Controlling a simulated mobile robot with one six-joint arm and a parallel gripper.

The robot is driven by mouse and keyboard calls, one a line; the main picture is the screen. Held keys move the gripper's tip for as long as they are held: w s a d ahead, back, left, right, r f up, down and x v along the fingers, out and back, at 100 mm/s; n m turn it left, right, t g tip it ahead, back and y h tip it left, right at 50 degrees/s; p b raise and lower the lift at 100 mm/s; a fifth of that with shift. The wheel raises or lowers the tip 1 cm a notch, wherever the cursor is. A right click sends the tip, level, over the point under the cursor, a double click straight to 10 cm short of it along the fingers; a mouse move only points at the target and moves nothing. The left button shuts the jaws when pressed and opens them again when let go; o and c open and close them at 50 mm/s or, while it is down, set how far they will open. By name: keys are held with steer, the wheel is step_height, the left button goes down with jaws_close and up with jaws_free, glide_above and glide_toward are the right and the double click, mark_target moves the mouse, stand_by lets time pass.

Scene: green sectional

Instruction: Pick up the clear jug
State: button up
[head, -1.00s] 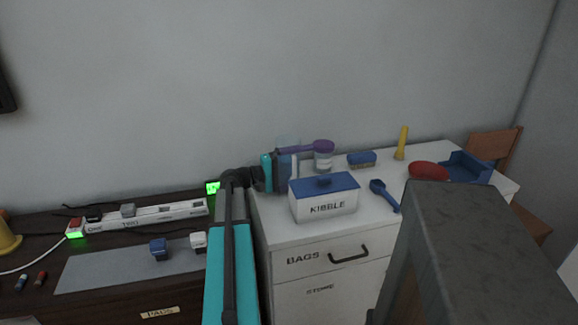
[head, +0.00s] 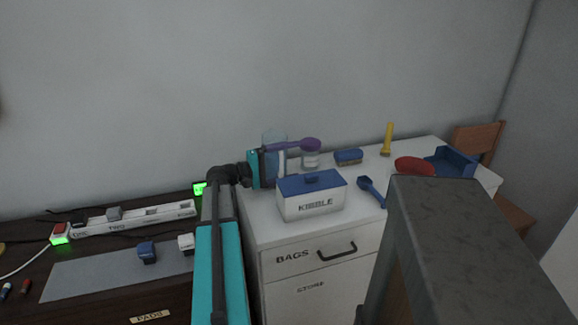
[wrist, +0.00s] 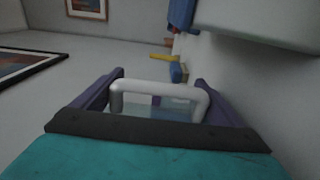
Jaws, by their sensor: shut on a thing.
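The clear jug (head: 275,138) is a see-through, pale bluish vessel at the back left of the white cabinet, partly hidden behind my gripper (head: 270,162). In the wrist view its thick, pale handle (wrist: 160,88) lies between the purple fingers of my gripper (wrist: 158,98), which are shut on it. Part of the jug's clear body shows below the handle. The jug's base is hidden, so I cannot tell its clearance from the cabinet top.
A white KIBBLE box (head: 311,203) with a blue lid stands right in front of the jug.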

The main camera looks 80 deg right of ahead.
step_height(320, 180, up, 9)
stand_by(0.5)
stand_by(0.6)
